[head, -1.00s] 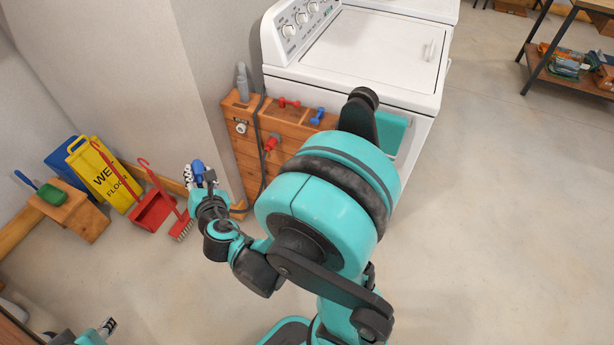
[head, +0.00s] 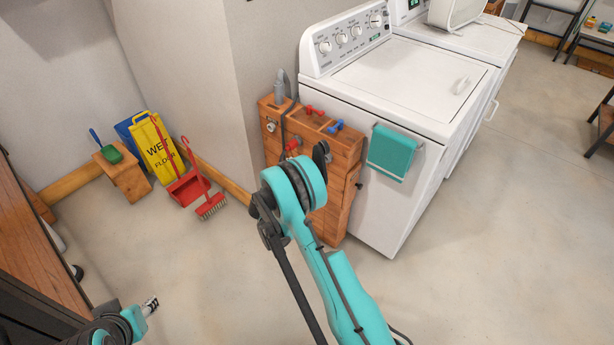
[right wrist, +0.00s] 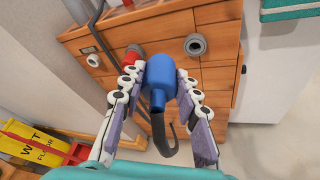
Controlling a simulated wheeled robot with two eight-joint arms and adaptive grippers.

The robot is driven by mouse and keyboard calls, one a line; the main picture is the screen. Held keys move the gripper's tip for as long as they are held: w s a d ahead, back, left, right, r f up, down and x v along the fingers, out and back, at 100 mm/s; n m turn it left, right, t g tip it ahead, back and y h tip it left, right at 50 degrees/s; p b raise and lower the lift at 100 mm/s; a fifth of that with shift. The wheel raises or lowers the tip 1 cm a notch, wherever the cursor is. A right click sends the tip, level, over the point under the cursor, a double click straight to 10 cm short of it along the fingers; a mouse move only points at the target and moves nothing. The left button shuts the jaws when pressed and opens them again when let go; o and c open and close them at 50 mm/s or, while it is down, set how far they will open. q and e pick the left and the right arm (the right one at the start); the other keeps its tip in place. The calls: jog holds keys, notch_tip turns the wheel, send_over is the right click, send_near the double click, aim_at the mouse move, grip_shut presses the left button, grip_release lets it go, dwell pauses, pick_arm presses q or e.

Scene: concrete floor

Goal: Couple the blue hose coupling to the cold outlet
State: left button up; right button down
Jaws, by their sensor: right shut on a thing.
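The blue hose coupling (right wrist: 160,80) is between the fingers of my right gripper (right wrist: 161,72), which is shut on it. A dark hose (right wrist: 160,130) hangs below it. A bare grey round outlet (right wrist: 195,44) on the wooden cabinet front lies just up and right of the coupling in the right wrist view; they look apart. A red coupling (right wrist: 132,54) sits on the other outlet, to the left. It also shows in the head view (head: 291,146). My arm hides the right gripper and blue coupling in the head view. My left gripper (head: 150,306) is low at left, its opening unclear.
The wooden cabinet (head: 340,205) has a red valve handle (head: 313,110) and a blue one (head: 335,126) on top. A white washer (head: 400,85) with a teal towel (head: 391,152) stands right of it. A yellow sign (head: 155,147) and red dustpan (head: 187,186) stand left.

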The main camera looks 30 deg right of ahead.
jog(key=d+f+m+g+h, duration=0.1)
jog(key=d+f+m+g, duration=0.1)
jog(key=d+f, duration=0.4)
jog(key=shift+f+h, duration=0.3)
jog(key=shift+f, duration=0.4)
jog(key=shift+w, duration=0.15)
jog(key=shift+w+d, duration=0.35)
jog(key=shift+d, duration=0.5)
jog(key=shift+w+d, duration=0.4)
jog(key=shift+d, duration=0.5)
jog(key=shift+w+d, duration=0.35)
jog(key=shift+d, duration=0.5)
jog(key=shift+w+d, duration=0.25)
jog(key=shift+d, duration=0.4)
jog(key=shift+w+d, duration=0.25)
jog(key=shift+d, duration=0.4)
jog(key=c, duration=1)
grip_release()
jog(key=v, duration=1.2)
